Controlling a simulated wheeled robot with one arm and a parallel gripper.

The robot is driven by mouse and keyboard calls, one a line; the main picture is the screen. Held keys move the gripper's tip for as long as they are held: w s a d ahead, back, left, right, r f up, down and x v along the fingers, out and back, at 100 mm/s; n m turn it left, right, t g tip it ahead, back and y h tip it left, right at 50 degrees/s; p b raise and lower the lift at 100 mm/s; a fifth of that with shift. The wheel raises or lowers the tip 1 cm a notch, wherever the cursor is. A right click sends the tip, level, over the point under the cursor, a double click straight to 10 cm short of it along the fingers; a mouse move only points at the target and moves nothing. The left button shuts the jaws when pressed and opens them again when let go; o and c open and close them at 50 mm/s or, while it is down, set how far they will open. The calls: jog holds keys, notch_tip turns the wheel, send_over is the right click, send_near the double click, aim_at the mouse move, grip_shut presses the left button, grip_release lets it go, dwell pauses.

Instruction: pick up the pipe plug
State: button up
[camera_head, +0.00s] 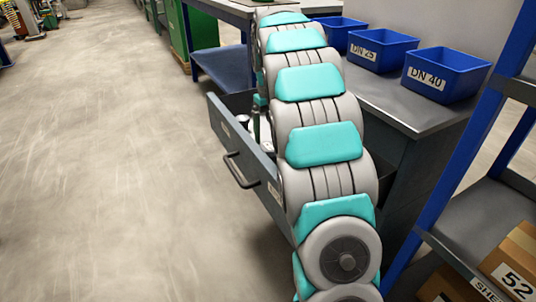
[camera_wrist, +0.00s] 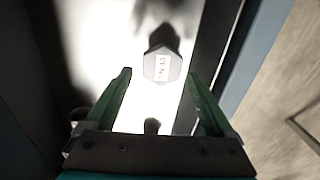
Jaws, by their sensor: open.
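The label's lettering is too small to read surely. My gripper (camera_wrist: 158,75) is open, with its green fingers apart on the left and right of the plug's near end. I see no contact between them. In the head view my arm reaches into an open drawer (camera_head: 231,140) and hides the gripper and most of the inside.
A small dark rounded thing (camera_wrist: 152,126) shows between the finger bases. The drawer's dark side wall (camera_wrist: 212,50) runs close on the right. Blue bins marked DN 25 (camera_head: 383,58) and DN 40 (camera_head: 465,82) stand on the bench. A shelf with boxes (camera_head: 515,262) is at right; the left floor is clear.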

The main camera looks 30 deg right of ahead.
aim_at(268, 146)
jog(key=shift+w+a+f, duration=0.1)
jog(key=shift+f, duration=1.3)
jog(key=shift+a+f, duration=0.1)
jog(key=shift+f, duration=1.25)
jog(key=c, duration=1.3)
